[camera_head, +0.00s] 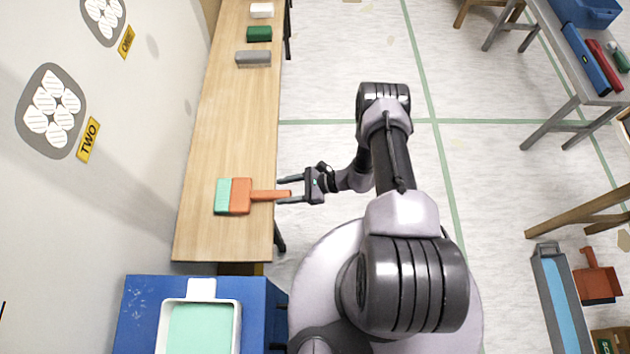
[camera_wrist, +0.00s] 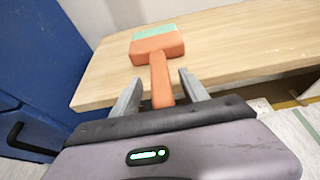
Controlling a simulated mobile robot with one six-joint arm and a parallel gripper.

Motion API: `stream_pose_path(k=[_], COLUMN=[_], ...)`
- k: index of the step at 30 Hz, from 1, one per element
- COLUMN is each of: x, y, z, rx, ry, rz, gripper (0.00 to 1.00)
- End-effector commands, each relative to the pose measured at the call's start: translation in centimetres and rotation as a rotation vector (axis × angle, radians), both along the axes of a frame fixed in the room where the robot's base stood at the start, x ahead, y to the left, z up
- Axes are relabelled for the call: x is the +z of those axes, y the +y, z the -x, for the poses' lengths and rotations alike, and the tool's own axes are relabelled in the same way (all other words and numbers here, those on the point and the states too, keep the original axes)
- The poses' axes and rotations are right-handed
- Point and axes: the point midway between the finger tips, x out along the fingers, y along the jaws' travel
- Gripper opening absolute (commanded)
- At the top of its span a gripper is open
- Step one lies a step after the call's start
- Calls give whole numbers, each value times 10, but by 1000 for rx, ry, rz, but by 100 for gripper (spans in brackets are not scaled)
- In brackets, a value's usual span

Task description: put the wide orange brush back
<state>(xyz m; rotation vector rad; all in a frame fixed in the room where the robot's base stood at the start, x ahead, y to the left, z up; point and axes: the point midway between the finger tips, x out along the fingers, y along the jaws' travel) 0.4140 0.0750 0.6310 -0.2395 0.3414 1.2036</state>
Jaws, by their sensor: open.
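The wide orange brush (camera_head: 240,197) lies flat on the wooden bench, with its mint-green bristles pointing left and its handle pointing right over the bench edge. My gripper (camera_head: 284,190) is open at the bench's right edge, with its two fingers on either side of the handle end. In the wrist view the brush (camera_wrist: 157,48) lies ahead, and its handle runs back between the open fingers of my gripper (camera_wrist: 158,88). A gap shows between the handle and each finger.
The wooden bench (camera_head: 225,130) runs along the wall, with white, green and grey blocks at its far end. A blue cabinet (camera_head: 140,310) with a white tray (camera_head: 236,330) of mint-green stands at the bottom left. A grey table (camera_head: 570,70) stands at upper right. Open floor (camera_head: 320,90) lies between.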

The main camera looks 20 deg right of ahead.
Motion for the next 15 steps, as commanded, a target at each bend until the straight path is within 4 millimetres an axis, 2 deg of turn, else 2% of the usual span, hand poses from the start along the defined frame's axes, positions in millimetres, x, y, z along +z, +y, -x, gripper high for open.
stream_pose_path(k=[1,9,15], x=[9,35,44], y=[-13,-75,-99], z=[3,26,36], rx=[-5,-5,0], ry=[-1,-1,0], rz=[0,0,1], gripper=[52,52,52])
